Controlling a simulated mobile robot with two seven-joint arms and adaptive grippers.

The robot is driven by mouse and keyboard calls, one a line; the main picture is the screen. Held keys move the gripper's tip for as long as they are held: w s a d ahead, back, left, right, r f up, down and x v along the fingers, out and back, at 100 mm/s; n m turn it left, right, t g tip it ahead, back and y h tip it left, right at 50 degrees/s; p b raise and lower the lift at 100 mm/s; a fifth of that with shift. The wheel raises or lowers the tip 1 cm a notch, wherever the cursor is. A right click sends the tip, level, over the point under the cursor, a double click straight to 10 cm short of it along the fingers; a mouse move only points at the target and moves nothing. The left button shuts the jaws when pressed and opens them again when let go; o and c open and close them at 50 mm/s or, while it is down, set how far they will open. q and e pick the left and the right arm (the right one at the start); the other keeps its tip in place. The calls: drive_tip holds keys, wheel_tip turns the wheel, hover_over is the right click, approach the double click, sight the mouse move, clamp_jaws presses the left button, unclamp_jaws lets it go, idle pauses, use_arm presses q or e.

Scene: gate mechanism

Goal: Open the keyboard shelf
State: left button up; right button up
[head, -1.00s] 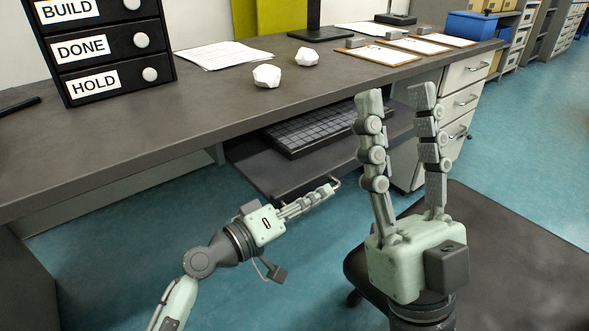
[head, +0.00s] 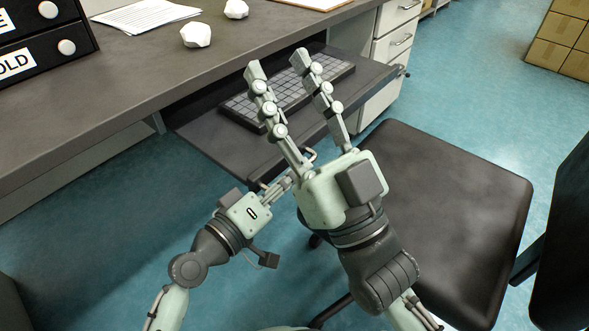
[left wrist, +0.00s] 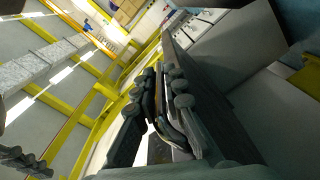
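The keyboard shelf (head: 215,143) is a dark tray under the desk, extended well out from below the desktop. A black keyboard (head: 240,110) lies on it. A thin metal handle (head: 311,155) is on its front edge, partly hidden by my right gripper. My left gripper (head: 287,180) is at this handle with its fingers close together and appears shut on it; the tips are hidden in the head view. In the left wrist view its fingers (left wrist: 165,105) are nearly together. My right gripper (head: 277,68) is open and empty, its spread fingers appearing over the shelf and keyboard.
A black office chair (head: 440,200) stands right of the shelf, close to my right arm. The desk (head: 130,70) carries a black drawer box (head: 40,45), papers (head: 145,14) and white lumps (head: 196,35). White drawers (head: 392,45) are beyond the shelf. Open floor lies left.

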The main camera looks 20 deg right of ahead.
use_arm(q)
drive_tip(key=o, duration=0.4)
drive_tip(key=v, duration=1.2)
idle(0.3)
